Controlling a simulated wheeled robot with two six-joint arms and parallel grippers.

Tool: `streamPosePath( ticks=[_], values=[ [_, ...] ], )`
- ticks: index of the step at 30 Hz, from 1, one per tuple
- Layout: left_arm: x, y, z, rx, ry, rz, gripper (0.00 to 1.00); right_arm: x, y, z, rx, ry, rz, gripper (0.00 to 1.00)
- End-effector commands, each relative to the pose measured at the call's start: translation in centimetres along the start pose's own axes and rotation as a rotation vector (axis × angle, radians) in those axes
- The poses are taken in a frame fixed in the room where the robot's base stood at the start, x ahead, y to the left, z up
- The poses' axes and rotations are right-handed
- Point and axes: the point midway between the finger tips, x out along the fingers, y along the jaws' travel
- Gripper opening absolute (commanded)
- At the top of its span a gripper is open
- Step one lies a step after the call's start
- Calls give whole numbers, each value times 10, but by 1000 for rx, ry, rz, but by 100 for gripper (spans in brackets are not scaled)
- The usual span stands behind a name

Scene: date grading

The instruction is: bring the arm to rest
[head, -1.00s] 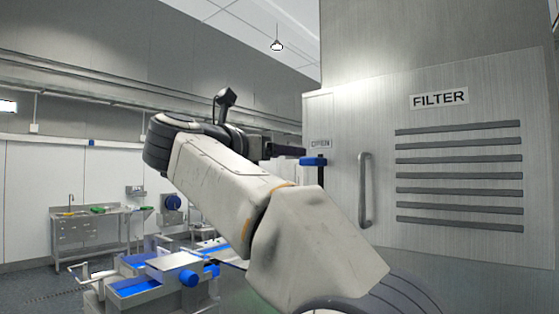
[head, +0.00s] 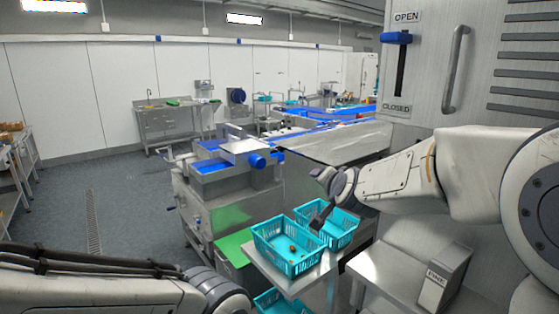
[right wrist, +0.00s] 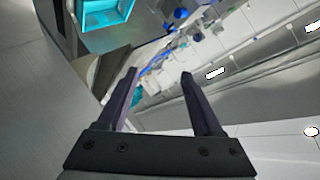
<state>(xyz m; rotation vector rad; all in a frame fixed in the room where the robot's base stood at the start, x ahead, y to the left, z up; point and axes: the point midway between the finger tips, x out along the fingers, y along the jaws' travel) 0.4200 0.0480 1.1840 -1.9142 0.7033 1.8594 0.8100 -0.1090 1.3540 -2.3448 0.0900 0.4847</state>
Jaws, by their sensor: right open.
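My right arm comes in from the right in the head view, bent across the lower right. Its gripper (head: 320,215) points down in front of the cabinet, over or just beside the turquoise baskets; the exact gap is unclear. In the right wrist view the right gripper (right wrist: 158,80) has its two dark fingers wide apart with nothing between them. My left arm lies along the bottom left of the head view; its gripper is outside the picture.
A steel cabinet's blue lever (head: 397,38) sits at the OPEN label. Two turquoise baskets (head: 262,250) stand on a small shelf, one holding a few dates. A steel grading machine (head: 190,185) stands at centre. The floor at left is clear.

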Motion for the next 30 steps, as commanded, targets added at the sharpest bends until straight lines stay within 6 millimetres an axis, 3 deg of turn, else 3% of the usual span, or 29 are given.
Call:
streamPosePath(
  ticks=[1, 3, 6, 9, 15, 23, 30],
  values=[
    [0, 0, 0, 0, 0, 0, 68, -6, 33, 24, -85, -86, 65, 68],
    [0, 0, 0, 0, 0, 0, 68, -18, 74, 55, -199, -209, 142, 68],
    [0, 0, 0, 0, 0, 0, 68, -41, 123, 91, -324, -365, 228, 68],
    [0, 0, 0, 0, 0, 0, 68, -64, 159, 118, -411, -492, 285, 68],
    [0, 0, 0, 0, 0, 0, 68, -107, 210, 152, -539, -686, 361, 68],
    [0, 0, 0, 0, 0, 0, 68, -161, 259, 183, -658, -905, 426, 68],
    [14, -1, 1, 1, 0, 0, 68, -178, 220, 222, -779, -991, 316, 68]
  ],
)
